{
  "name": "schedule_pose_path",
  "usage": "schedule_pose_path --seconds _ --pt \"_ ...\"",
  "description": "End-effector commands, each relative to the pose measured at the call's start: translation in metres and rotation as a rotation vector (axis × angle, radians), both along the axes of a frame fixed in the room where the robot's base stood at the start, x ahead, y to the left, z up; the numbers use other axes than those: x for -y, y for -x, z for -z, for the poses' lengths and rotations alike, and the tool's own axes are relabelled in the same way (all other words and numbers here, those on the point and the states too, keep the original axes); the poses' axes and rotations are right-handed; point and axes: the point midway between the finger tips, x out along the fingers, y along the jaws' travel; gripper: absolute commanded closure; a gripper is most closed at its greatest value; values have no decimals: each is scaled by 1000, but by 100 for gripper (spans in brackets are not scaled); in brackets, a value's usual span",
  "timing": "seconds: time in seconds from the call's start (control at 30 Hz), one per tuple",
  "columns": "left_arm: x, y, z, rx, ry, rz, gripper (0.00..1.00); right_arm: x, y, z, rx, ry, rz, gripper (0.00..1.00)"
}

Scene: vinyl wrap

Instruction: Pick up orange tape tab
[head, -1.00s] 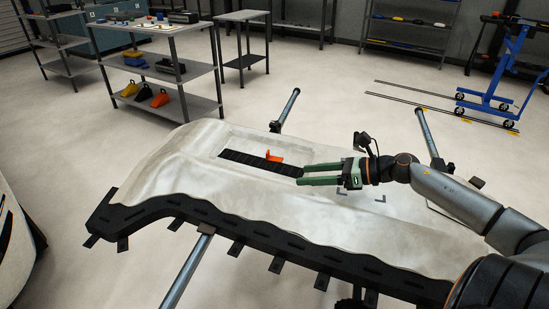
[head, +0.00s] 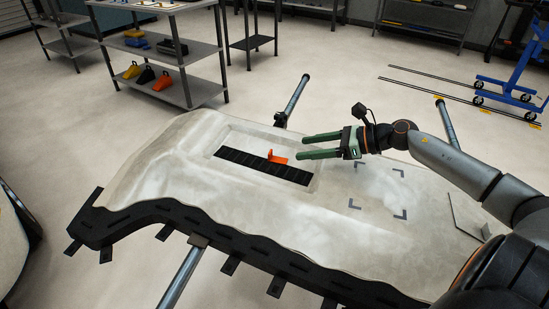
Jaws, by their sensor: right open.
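The orange tape tab (head: 277,158) stands on the black strip (head: 240,157) in the recess of the pale wrapped panel. Its upright part is at its left end and a flat part reaches to the right. My right gripper (head: 300,147) is open, with its two green fingers pointing left. The fingertips are just to the right of the tab in the picture, apart from it, and nothing is between them. Their height over the panel is hard to tell. My left gripper is not in view.
Shelves with coloured wedges (head: 162,81) stand behind on the left.

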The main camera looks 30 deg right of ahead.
Motion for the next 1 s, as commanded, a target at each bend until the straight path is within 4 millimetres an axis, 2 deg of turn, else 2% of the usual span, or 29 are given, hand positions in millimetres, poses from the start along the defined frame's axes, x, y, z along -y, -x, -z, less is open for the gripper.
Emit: schedule_pose_path --seconds 0.3,0.67,1.0 --pt "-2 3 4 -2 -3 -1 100 -18 -23 11 3 -4 2 34" --pt "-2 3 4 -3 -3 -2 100 -28 -35 19 2 -3 3 34" --pt "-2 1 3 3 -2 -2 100 -52 -62 35 2 -4 2 34"
